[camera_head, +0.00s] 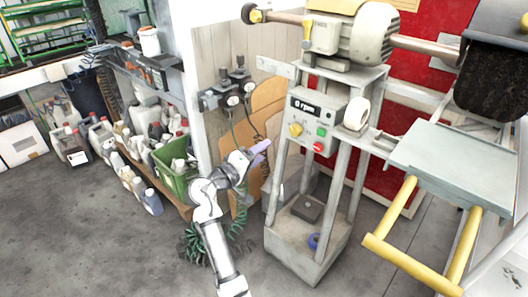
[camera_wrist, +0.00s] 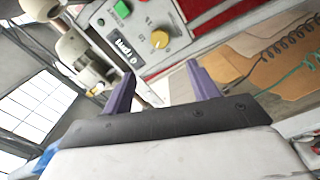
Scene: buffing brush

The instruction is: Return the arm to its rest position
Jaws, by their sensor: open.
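My gripper (camera_wrist: 160,92) shows in the wrist view with its two purple fingers spread apart and nothing between them. In the head view my gripper (camera_head: 262,147) is at the end of my white arm, in front of the wooden boards and left of the buffing machine's control box (camera_head: 315,122). It looks apart from the machine. The control box also fills the upper part of the wrist view (camera_wrist: 150,30), tilted, with a yellow knob and a green button.
The buffing machine's stand (camera_head: 308,235) is close on the right, with a grey table (camera_head: 455,165) and yellow bars (camera_head: 410,262) beyond. A green crate (camera_head: 175,168) and several bottles stand at left. Green hoses (camera_head: 195,245) lie near my arm. The floor (camera_head: 90,240) at lower left is clear.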

